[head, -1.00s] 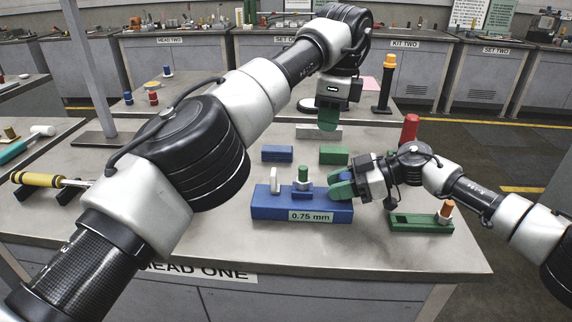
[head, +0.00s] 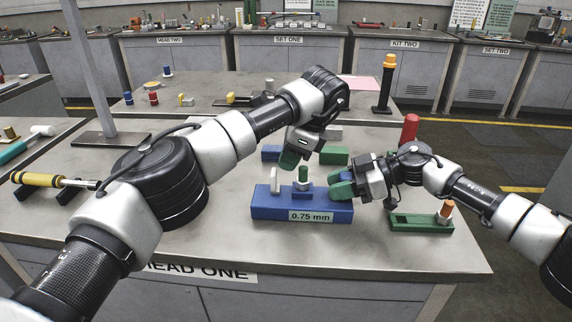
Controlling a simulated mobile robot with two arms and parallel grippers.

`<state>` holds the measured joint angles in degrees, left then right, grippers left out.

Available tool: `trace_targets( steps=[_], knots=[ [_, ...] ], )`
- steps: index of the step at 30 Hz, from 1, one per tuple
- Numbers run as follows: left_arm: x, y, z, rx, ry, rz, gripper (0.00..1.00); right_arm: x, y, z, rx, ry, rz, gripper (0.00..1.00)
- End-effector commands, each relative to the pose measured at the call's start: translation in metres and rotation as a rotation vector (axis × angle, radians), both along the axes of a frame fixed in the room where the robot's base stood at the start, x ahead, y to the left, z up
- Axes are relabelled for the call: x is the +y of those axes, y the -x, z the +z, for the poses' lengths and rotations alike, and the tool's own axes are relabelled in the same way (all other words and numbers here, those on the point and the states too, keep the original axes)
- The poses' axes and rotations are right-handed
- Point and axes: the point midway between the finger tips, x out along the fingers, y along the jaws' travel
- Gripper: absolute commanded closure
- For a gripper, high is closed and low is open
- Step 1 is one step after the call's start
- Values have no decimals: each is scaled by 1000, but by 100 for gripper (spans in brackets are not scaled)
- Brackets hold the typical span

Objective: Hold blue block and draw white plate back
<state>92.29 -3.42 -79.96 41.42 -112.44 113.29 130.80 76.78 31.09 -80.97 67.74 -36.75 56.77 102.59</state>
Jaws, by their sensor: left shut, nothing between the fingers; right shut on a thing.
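The blue block (head: 275,207) lies on the bench and bears a "0.75 mm" label. The white plate (head: 274,180) stands upright on its left part. A green-topped peg (head: 303,177) in a small blue mount (head: 303,190) stands right of the plate. My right gripper (head: 343,188) is shut on the blue block at its right end; the exact contact is partly hidden by the green fingers. My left gripper (head: 289,160) is shut and empty, with its fingertips pointing down just above and behind the plate and peg, apart from the plate.
A green fixture (head: 420,223) with an orange-topped peg lies at the right. Behind are a green block (head: 334,155), a blue bar (head: 271,152) partly hidden by my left arm, and a red cylinder (head: 410,128).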

Motion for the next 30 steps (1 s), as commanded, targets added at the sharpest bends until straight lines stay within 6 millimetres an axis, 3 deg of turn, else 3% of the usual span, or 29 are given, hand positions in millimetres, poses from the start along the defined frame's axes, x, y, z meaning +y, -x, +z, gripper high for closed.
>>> trace_targets(
  steps=[6,16,24,30],
  knots=[
    [6,0,-14,0,-1,1,100,0,1,-3,3,4,3,100],
    [7,0,-15,-1,0,1,100,0,1,-3,3,4,3,100],
    [35,0,-15,-1,0,2,100,0,1,-3,3,4,3,100],
    [38,0,-16,1,-1,1,100,0,1,-3,3,4,3,100]
  ],
)
